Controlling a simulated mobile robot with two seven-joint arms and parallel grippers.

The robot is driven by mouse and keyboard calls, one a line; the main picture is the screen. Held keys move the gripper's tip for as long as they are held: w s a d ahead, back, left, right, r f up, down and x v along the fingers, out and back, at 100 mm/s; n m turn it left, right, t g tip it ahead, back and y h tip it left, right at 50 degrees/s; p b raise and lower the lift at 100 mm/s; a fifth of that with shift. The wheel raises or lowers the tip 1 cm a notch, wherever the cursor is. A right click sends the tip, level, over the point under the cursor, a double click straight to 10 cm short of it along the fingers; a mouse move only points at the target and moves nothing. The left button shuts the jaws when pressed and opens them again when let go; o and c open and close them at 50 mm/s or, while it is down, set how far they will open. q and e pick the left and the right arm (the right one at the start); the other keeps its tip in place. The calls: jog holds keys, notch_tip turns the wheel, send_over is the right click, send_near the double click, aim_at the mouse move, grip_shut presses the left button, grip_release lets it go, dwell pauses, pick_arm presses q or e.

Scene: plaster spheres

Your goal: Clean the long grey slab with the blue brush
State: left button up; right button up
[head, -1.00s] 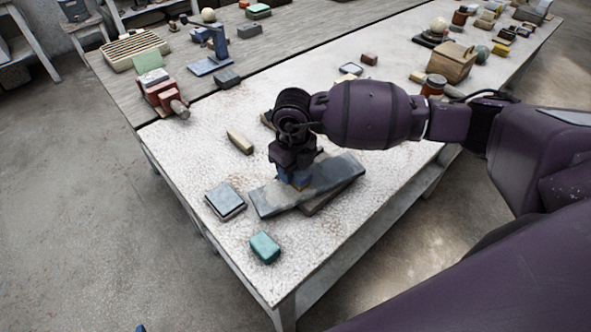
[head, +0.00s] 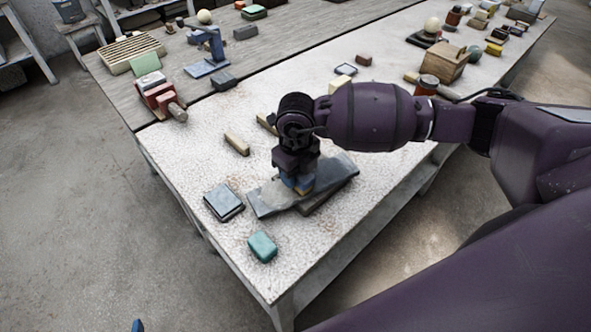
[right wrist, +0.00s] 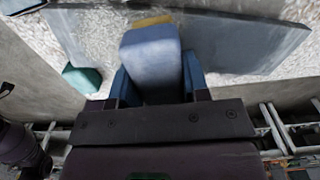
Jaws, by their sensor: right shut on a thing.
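The long grey slab (head: 335,177) lies tilted across a darker flat block near the front of the pale table. It also fills the upper part of the right wrist view (right wrist: 238,40). My right gripper (head: 298,180) points down over the slab's middle, its blue fingers on both sides of the blue brush (right wrist: 152,62). The brush's yellowish bristle end (right wrist: 150,21) is at the slab; exact contact is hard to see. In the head view the brush is mostly hidden by the gripper. A small blue tip at the bottom edge, apparently my left gripper (head: 138,326), barely shows.
A teal block (head: 262,246) and a dark-framed grey block (head: 224,202) lie left of the slab. A beige bar (head: 237,144) lies behind it. A red vise (head: 160,96) sits at the table's left edge.

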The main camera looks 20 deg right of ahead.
jog(key=shift+f+b, duration=0.35)
jog(key=shift+f, duration=0.25)
dwell(0.6)
jog(key=shift+s+d+r+p, duration=0.2)
jog(key=shift+s+p, duration=0.15)
jog(key=shift+s, duration=0.15)
jog(key=shift+s+d+f, duration=0.1)
jog(key=shift+s+d, duration=0.05)
jog(key=shift+s, duration=0.35)
jog(key=shift+f, duration=0.1)
jog(key=shift+w, duration=0.1)
jog(key=shift+w+a+b, duration=0.15)
jog(key=shift+w+a, duration=0.05)
jog(key=shift+w, duration=0.3)
jog(key=shift+w+a+b, duration=0.15)
jog(key=shift+w+a, duration=0.05)
jog(key=shift+w, duration=0.3)
jog(key=shift+w, duration=0.1)
